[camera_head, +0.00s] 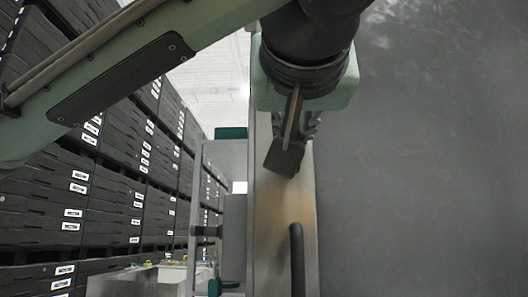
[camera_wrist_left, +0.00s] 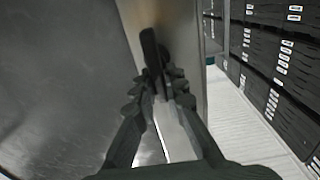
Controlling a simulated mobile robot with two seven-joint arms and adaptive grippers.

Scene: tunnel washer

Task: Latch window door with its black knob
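The black knob is a flat, dark bar that stands out from a narrow metal face. In the left wrist view the knob (camera_wrist_left: 152,50) lies between and just beyond the fingertips of my left gripper (camera_wrist_left: 160,85). The fingers are partly closed, one on each side of it. I cannot tell whether they touch it. In the head view my left gripper (camera_head: 297,130) points down at the metal door edge (camera_head: 272,215), with a dark block (camera_head: 285,158) at its tip. The wrist hides much of this area. My right gripper is not in view.
A black bar handle (camera_head: 297,258) stands on the metal edge nearer the camera. Stacked dark crates (camera_head: 110,160) with white labels fill the left. A grey frame with a teal block (camera_head: 231,133) is beside the door. A wide, plain grey surface (camera_head: 430,150) lies on the right.

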